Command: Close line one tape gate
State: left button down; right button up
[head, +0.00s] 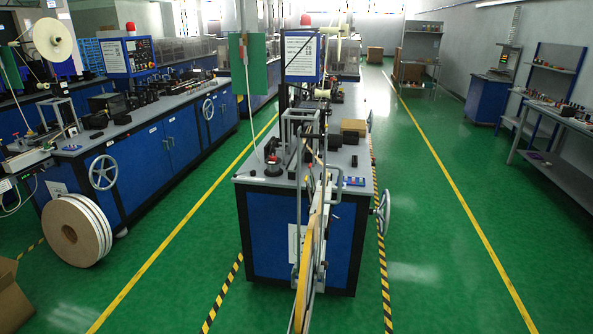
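The nearer blue machine bench (300,244) stands in the middle with a grey top. At its front end a large tape reel (308,262) with a yellow edge is seen almost edge-on, beside grey metal frame parts (326,215). A small upright metal frame (300,128) stands on the bench top behind it. I cannot tell which part is the line one tape gate, or whether it is open or shut. Neither of my grippers shows in the head view.
Another handwheel (383,212) sticks out at right. The green aisle (440,240) on the right is clear; shelves (558,150) line the wall.

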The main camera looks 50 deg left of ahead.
aim_at(308, 190)
jog(key=j+z, duration=0.15)
jog(key=j, duration=0.7)
jog(key=j+z, duration=0.2)
jog(key=j, duration=0.7)
jog(key=k, duration=0.05)
